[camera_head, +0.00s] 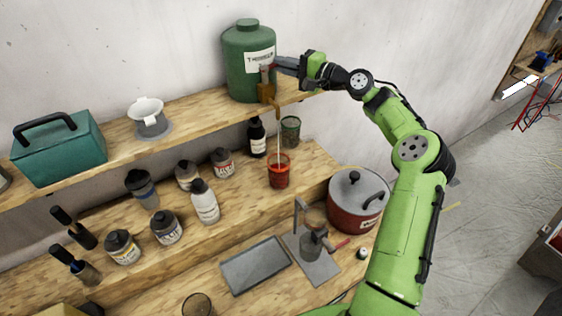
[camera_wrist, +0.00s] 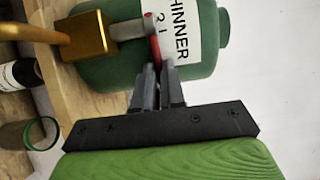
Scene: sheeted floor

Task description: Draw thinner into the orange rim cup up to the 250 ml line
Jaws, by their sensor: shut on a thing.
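A green thinner can (camera_head: 246,42) with a white label stands on the upper shelf. A brass tap (camera_head: 265,88) juts from its front; it also shows in the wrist view (camera_wrist: 88,40). My gripper (camera_head: 275,67) is at the tap, its fingers closed on the red tap lever (camera_wrist: 152,35) in front of the can. A thin pale stream falls from the tap's spout into the orange rim cup (camera_head: 279,175), which stands on the lower shelf below the spout. The cup's 250 ml line and its liquid level are too small to read.
A dark bottle (camera_head: 257,138) and a green-rimmed cup (camera_head: 291,128) stand behind the orange rim cup. Several paint bottles stand to its left. A red pot (camera_head: 352,208) and a grey tray (camera_head: 255,265) are on the bench below. A teal box (camera_head: 60,155) is on the upper shelf.

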